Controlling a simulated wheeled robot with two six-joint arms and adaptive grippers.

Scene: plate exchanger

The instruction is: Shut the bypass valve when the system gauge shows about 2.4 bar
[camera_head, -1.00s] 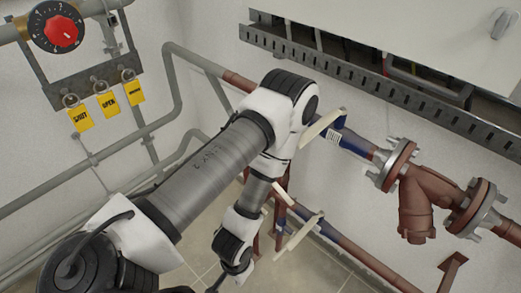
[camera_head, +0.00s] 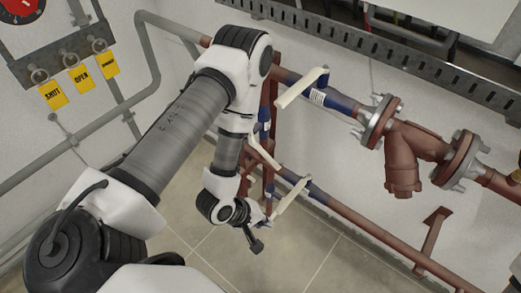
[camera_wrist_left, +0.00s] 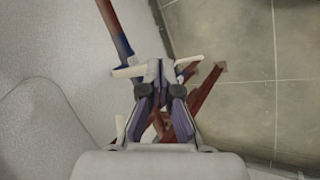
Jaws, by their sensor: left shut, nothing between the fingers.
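Three cream lever handles show on blue-bodied valves: the upper lever (camera_head: 302,89) on the top pipe, the lower lever (camera_head: 291,194) on the bottom pipe, and the middle lever (camera_head: 263,154) on the upright pipework between them. I cannot tell by any label which is the bypass valve. My left gripper (camera_head: 257,247) is shut and empty, hanging below and left of the lower lever. In the left wrist view its fingertips (camera_wrist_left: 153,66) are together in front of cream levers and a blue-and-brown pipe. No readable pressure gauge is in view. My right gripper is not in view.
A red knob on a black dial (camera_head: 20,8) is cut off at the top left. Yellow tags (camera_head: 82,77) hang from a grey bracket, two reading SHUT and OPEN. A brown flanged strainer (camera_head: 403,160) sits right of the levers. Tiled floor (camera_head: 300,250) lies open below.

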